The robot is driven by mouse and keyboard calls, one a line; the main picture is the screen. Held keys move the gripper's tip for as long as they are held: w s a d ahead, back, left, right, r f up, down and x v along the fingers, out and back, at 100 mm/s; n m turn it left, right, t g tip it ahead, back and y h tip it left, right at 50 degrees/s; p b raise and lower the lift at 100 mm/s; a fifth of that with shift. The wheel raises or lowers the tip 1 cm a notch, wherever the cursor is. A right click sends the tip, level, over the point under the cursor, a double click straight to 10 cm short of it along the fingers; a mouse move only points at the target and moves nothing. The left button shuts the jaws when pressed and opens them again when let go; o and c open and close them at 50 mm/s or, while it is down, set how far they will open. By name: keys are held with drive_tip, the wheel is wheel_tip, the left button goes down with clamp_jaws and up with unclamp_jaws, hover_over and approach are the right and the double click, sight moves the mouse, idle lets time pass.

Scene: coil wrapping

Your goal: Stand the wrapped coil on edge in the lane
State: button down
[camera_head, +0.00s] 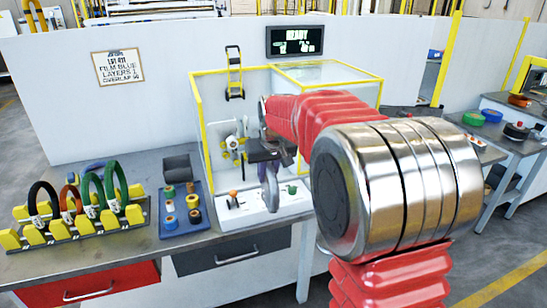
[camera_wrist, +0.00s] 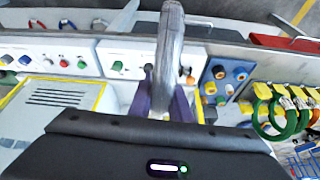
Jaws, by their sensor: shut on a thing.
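My gripper (camera_wrist: 165,102) has purple fingers shut on a grey, shiny wrapped coil (camera_wrist: 170,45), seen nearly edge-on in the wrist view. In the head view the coil (camera_head: 271,192) hangs below my gripper (camera_head: 268,163), in front of the yellow-framed wrapping machine (camera_head: 203,120). Its lower edge is close to the white control panel; I cannot tell whether they touch. The rack of lanes (camera_head: 75,236), with yellow blocks, is on the bench at the left. Black, orange and green coils (camera_head: 111,186) stand on edge in it. The wrist view shows the rack at the right.
A blue tray (camera_head: 183,232) of coloured rolls lies between the rack and the machine, with a dark grey bin (camera_head: 177,168) behind it. A blue ring (camera_head: 92,172) lies behind the rack. The panel (camera_head: 262,210) has upright knobs. A wall screen (camera_head: 294,41) reads READY.

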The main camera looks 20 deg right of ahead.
drive_tip(key=s+a+f+n, duration=0.1)
drive_tip(key=s+a+f, duration=0.4)
drive_tip(key=a+f, duration=0.3)
drive_tip(key=shift+s+f, duration=0.35)
drive_tip(key=shift+f, duration=0.3)
drive_tip(key=shift+d, duration=0.15)
